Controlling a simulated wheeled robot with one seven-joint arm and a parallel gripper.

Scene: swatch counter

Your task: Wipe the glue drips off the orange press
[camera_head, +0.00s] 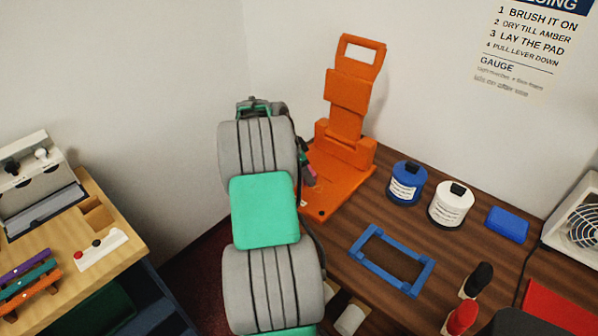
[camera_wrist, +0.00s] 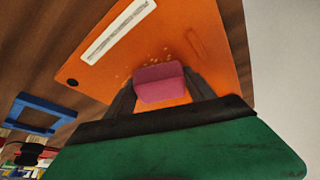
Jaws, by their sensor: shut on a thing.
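The orange press (camera_head: 345,110) stands upright at the back of the brown counter, with its flat base (camera_head: 338,188) reaching forward. The base also fills the middle of the wrist view (camera_wrist: 205,55). Small yellowish glue drips (camera_wrist: 150,62) lie scattered on it, just beyond a pink sponge-like block (camera_wrist: 160,85). My gripper (camera_wrist: 160,90) is shut on the pink block and holds it over the base. I cannot tell whether the block touches the surface. In the head view my arm hides part of the base's left side; a bit of pink (camera_head: 308,175) shows there.
A white strip (camera_wrist: 118,30) lies on the base. A blue jar (camera_head: 406,184), a white jar (camera_head: 451,206) and a blue block (camera_head: 507,224) stand right of the press. A blue frame (camera_head: 392,260) lies in front. Red and black bottles (camera_head: 462,317) are nearer. A wall rises behind.

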